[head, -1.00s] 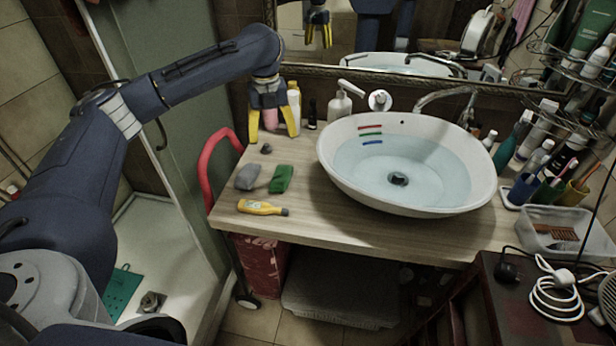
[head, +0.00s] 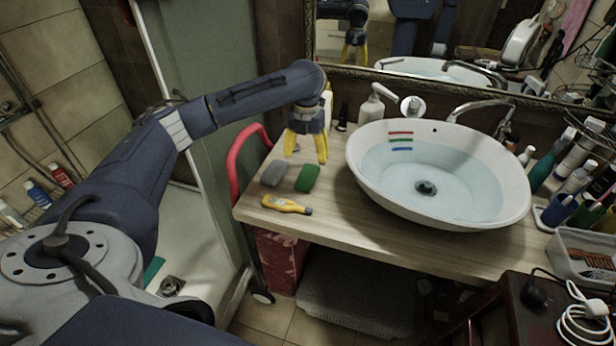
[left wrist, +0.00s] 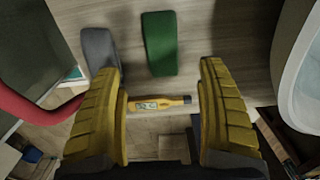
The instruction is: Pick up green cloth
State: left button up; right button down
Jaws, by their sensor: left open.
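The green cloth (head: 307,178) is a small folded block lying on the wooden counter, left of the basin. In the left wrist view the green cloth (left wrist: 160,44) lies ahead of the fingers, between their lines and apart from them. My left gripper (head: 306,158) has yellow fingers, points down and is open and empty. In the head view it hangs above the counter, just behind the cloth. In the left wrist view both fingers of my left gripper (left wrist: 165,115) stand wide apart. My right gripper is not in view.
A grey cloth (head: 273,173) lies close left of the green one. The white basin (head: 515,215) stands to the right, with a soap dispenser (head: 372,109) behind. A red rail (head: 234,165) borders the counter's left.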

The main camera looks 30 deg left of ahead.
aim_at(308, 173)
pick_arm(q)
jog(key=shift+d+f, duration=0.15)
jog(key=shift+f, duration=2.15)
jog(key=shift+d+f, duration=0.1)
jog(key=shift+f, duration=2.15)
jog(key=shift+c, duration=0.2)
jog(key=c, duration=1)
